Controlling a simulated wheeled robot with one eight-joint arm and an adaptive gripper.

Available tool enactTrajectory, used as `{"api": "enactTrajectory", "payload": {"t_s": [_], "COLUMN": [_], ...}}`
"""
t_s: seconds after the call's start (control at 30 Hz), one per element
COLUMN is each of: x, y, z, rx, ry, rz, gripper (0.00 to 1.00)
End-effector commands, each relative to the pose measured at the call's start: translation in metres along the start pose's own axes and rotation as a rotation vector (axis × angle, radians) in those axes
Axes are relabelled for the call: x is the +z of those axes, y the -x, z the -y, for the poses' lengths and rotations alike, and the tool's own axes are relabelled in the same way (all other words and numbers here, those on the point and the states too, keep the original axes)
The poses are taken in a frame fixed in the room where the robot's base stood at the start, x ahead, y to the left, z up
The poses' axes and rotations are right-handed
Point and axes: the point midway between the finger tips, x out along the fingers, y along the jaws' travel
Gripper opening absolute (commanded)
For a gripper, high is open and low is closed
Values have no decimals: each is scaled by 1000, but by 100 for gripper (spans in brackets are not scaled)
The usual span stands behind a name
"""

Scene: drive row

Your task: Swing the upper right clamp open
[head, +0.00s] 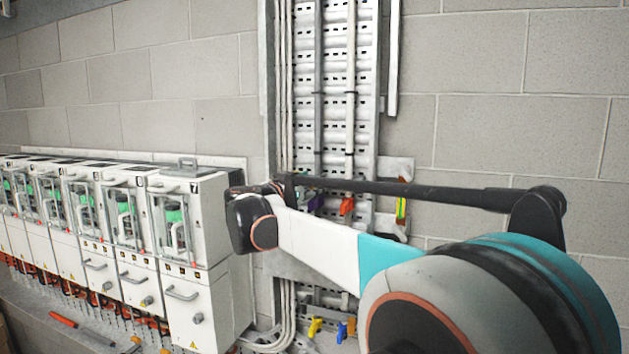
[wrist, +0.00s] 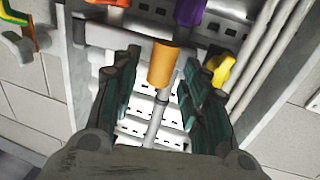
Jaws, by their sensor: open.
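In the head view an orange-red clamp (head: 347,205) sits at the upper right on the cable ladder, with a purple clamp (head: 316,202) to its left. A purple piece (wrist: 190,12), an orange-red piece (wrist: 118,3) and a yellow piece (wrist: 220,70) show nearby.
A row of white drive cabinets (head: 200,255) stands at the left. The perforated cable ladder (head: 340,60) runs up the block wall (head: 480,90) with pale cables beside it. A coloured striped piece (head: 402,205) is right of the clamps. Tools lie on the lower left ledge.

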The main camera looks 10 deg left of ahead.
Motion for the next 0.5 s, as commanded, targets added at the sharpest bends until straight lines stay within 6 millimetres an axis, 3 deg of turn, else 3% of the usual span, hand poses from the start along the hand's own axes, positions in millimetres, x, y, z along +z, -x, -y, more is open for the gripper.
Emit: {"api": "enactTrajectory", "payload": {"t_s": [0.3,0.5], "x": [0,0], "y": [-3,-3], "z": [0,0], "rx": [-1,-1], "ry": [0,0], "rz": [0,0], "gripper": [41,0]}}
